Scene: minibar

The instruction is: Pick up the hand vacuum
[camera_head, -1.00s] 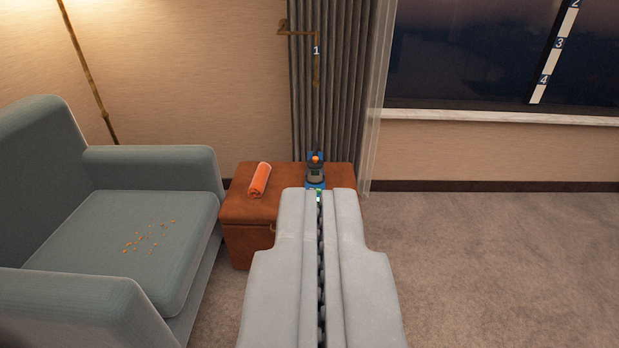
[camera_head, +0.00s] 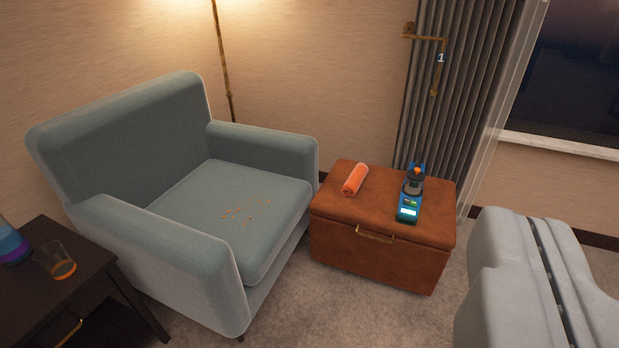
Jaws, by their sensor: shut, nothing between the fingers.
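A blue and dark grey device with an orange spot and a lit panel, which looks like the hand vacuum (camera_head: 408,207), lies on top of the brown leather ottoman (camera_head: 350,248), toward its right side. My gripper (camera_head: 522,222) shows as pale grey jaws at the lower right, shut with a dark toothed seam between them. It is empty and appears to the right of the ottoman in the picture, apart from the device. The device is in full view.
A rolled orange towel (camera_head: 355,180) lies left of the device. A blue-grey armchair (camera_head: 160,150) with crumbs on its seat stands left of the ottoman. A dark side table (camera_head: 85,285) holds a glass (camera_head: 55,262). A grey curtain (camera_head: 462,80) hangs behind. Carpet is free before the ottoman.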

